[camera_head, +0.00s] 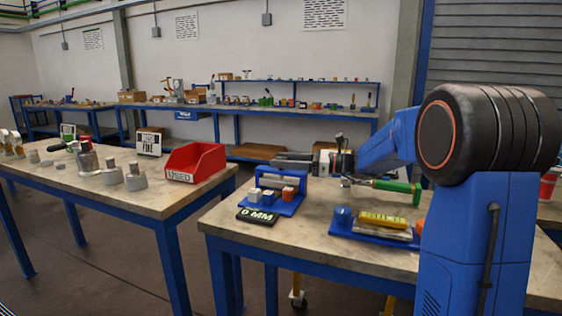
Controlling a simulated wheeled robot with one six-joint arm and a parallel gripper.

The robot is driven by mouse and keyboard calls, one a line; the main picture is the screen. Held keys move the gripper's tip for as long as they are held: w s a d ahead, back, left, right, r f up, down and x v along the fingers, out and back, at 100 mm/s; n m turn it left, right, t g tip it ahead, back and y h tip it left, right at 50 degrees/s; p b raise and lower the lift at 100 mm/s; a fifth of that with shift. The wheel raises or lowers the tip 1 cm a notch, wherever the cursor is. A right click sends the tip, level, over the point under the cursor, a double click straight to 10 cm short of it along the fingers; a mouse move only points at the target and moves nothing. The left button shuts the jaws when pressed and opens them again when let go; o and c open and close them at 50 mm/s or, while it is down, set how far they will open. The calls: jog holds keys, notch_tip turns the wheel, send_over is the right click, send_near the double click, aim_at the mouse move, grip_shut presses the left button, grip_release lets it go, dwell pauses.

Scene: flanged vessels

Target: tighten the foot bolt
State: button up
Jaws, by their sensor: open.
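A grey metal flanged vessel (88,161) stands on the left table, with smaller grey round-based pieces (135,180) to its right. I cannot make out a separate foot bolt at this size. My gripper (278,161) is open and points left above the blue rack on the right table, apart from the vessel. I see nothing between its fingers. A green-handled tool (395,187) lies level below my arm, its metal end toward the left; what supports it is unclear.
A red bin marked USED (196,162) sits at the left table's right end. The right table holds a blue rack with small blocks (284,206), a "6 MM" plate (257,216) and a blue tray with a yellow item (382,221). A floor gap separates the tables.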

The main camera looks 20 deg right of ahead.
jog(key=shift+w+a, duration=0.15)
jog(key=shift+a, duration=0.2)
jog(key=shift+c, duration=0.3)
jog(key=c, duration=1)
jog(key=shift+t, duration=0.3)
jog(key=m+t+h, duration=0.4)
jog(key=t, duration=0.1)
jog(key=shift+a, duration=0.1)
jog(key=shift+m+t+h, duration=0.95)
jog(key=shift+m+h, duration=0.3)
jog(key=shift+h, duration=0.3)
jog(key=shift+m+t+h, duration=0.95)
jog(key=shift+m+h, duration=0.3)
jog(key=shift+h, duration=0.3)
jog(key=shift+m+h, duration=0.3)
jog(key=shift+h, duration=0.2)
jog(key=o, duration=1.1)
jog(key=shift+c, duration=0.2)
